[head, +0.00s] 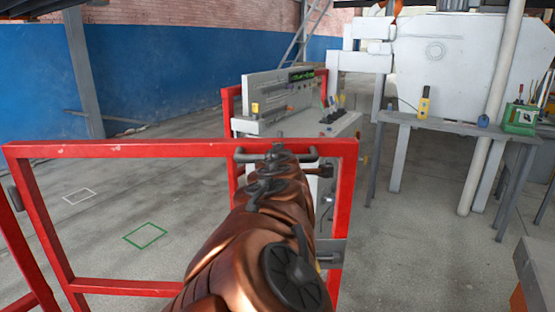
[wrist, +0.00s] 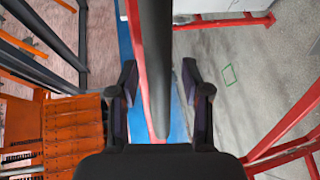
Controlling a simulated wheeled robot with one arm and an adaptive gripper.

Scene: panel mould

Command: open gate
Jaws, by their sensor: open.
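The gate (head: 120,150) is a red tubular frame crossing the front left in the head view. A dark horizontal handle (head: 307,158) is at its top right, partly hidden by my arm. My gripper (head: 276,153) is at the handle. In the wrist view my gripper (wrist: 161,82) is open, with one finger on each side of a dark bar, which looks like the handle (wrist: 157,60). The fingers stand apart from the bar. A red rail of the gate (wrist: 136,50) runs beside it. The latch side of the gate is partly hidden by my arm.
A grey control console (head: 285,120) stands behind the gate. A grey table (head: 445,124) with a yellow device and a green box is at the right. Open concrete floor with a green square outline (head: 146,236) shows through the gate.

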